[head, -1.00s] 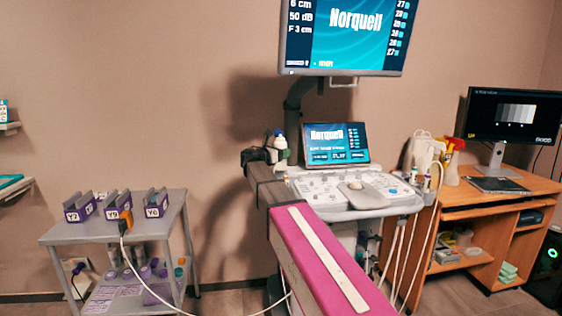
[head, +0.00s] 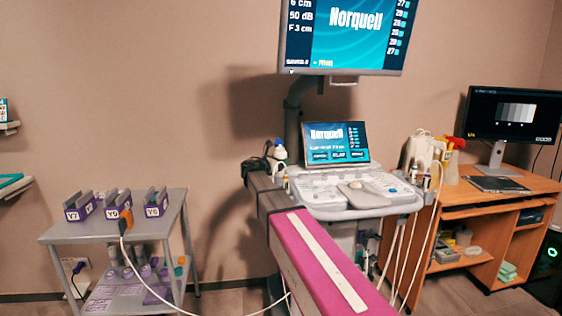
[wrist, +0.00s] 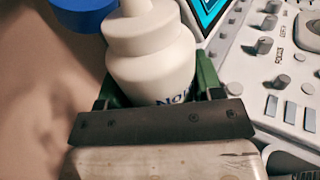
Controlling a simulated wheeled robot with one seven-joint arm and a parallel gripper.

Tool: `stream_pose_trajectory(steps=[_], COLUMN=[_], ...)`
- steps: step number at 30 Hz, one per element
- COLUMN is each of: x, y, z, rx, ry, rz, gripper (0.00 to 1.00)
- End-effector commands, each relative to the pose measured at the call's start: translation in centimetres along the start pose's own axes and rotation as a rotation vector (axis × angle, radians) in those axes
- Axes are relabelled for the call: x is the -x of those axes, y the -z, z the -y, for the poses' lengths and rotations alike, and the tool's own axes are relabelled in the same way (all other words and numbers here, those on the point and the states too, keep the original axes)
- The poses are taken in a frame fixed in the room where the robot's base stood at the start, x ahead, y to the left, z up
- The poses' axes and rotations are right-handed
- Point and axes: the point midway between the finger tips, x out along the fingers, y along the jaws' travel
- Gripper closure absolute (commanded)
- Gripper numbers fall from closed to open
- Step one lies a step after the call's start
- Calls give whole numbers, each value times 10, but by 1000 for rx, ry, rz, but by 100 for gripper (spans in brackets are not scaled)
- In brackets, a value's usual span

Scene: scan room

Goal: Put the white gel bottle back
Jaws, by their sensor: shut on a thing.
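The white gel bottle (wrist: 150,65) stands between the green fingers of my gripper (wrist: 157,88) in the wrist view. It is roughly upright, with part of dark lettering showing low on its side. My gripper is shut on it. In the head view the bottle (head: 279,153) shows small at the end of my arm, with blue at its top, at the left side of the ultrasound console (head: 325,205). My gripper (head: 274,164) is partly hidden there, and the bottle's base is hidden in both views.
A blue round part (wrist: 82,14) shows beside the bottle; I cannot tell what it belongs to. Console knobs (wrist: 263,45) are close on the right. A tilted touch screen (head: 336,143) stands behind the console. A grey cart (head: 150,224) is left, a wooden desk (head: 510,190) right.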

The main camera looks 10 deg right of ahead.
Motion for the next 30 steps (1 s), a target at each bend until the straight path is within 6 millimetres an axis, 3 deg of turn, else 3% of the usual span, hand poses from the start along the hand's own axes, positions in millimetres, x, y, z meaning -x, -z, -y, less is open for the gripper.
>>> stream_pose_trajectory(steps=[4,6,7,16,21,30], x=[0,0,0,0,0,63], y=[1,2,1,0,-13,-11], z=[0,0,0,0,0,1], rx=[0,0,0,0,-2,0], ry=[0,0,0,0,0,-3], rz=[1,0,0,0,1,0], gripper=[48,20,14,14,14,14])
